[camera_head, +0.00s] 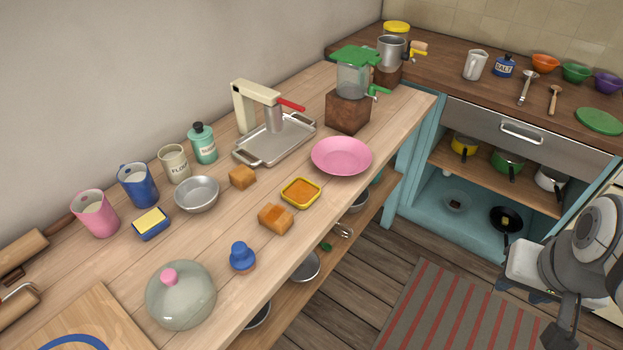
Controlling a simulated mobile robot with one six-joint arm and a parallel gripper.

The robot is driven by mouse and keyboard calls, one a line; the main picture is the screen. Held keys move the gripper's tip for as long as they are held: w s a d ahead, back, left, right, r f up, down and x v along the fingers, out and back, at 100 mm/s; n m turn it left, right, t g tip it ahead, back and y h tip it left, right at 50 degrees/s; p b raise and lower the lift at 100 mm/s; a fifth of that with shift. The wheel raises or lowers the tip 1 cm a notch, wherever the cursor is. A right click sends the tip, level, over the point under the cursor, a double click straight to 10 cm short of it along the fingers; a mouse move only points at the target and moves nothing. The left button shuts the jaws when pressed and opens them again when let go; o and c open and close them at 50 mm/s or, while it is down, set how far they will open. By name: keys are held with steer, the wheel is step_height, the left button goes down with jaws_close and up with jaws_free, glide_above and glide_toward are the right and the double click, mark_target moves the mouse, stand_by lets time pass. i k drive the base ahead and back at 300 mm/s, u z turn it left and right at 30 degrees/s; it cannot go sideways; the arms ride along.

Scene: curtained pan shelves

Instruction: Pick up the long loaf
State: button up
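Two brown bread-like blocks lie on the wooden counter in the head view. The longer one, which looks like the long loaf (276,218), lies near the counter's front edge. A smaller loaf (242,177) lies farther back, beside a metal bowl. My gripper (522,287) is at the right, over the floor and well away from both loaves. Its fingertips are small and partly hidden, so I cannot tell whether it is open or shut.
A yellow-rimmed dish (301,193), a pink plate (341,155), a blue-knobbed object (242,257) and a glass dome (181,294) surround the long loaf. The metal bowl (197,194) stands behind. A striped rug (440,310) covers open floor before the counter.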

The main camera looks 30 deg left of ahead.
mark_target(275, 217)
steer(key=z, duration=0.1)
steer(key=k, duration=1.05)
steer(key=u, duration=0.45)
steer(key=i, duration=1)
steer(key=u, duration=0.1)
